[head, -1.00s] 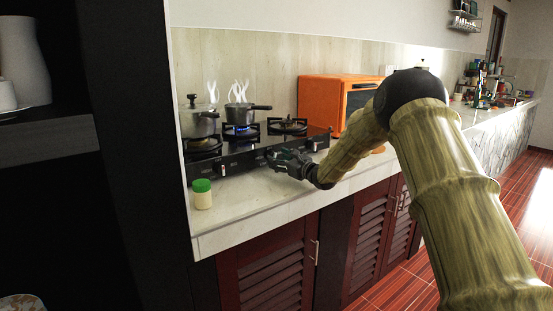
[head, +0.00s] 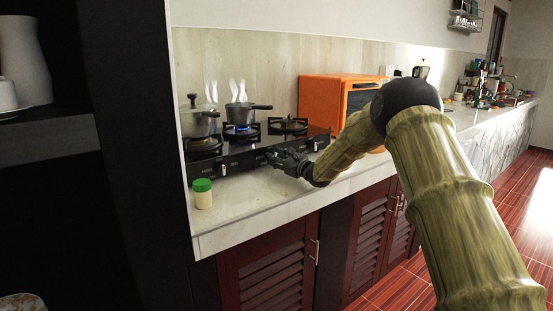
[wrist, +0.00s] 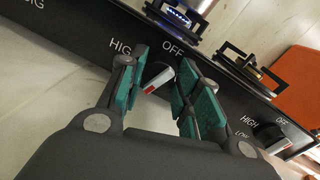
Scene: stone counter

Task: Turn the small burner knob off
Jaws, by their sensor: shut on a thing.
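The stove (head: 232,160) has a black front panel on the counter. In the wrist view, a dark knob (wrist: 156,76) with a white and red marking sits between the teal pads of my gripper (wrist: 164,66). HIGH is printed to its left and OFF just above it. My gripper is shut on this knob, and the pads hide part of its sides. A burner with a blue flame (wrist: 177,16) shows above this knob. In the head view, my gripper (head: 272,155) is at the panel's front and hides the knob.
A second knob (wrist: 270,136) is to the right, near its own HIGH, OFF and LOW labels. Two steaming pots (head: 240,113) stand on the left and middle burners. An orange oven (head: 322,101) is at the right. A green-lidded jar (head: 203,195) stands at the front left.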

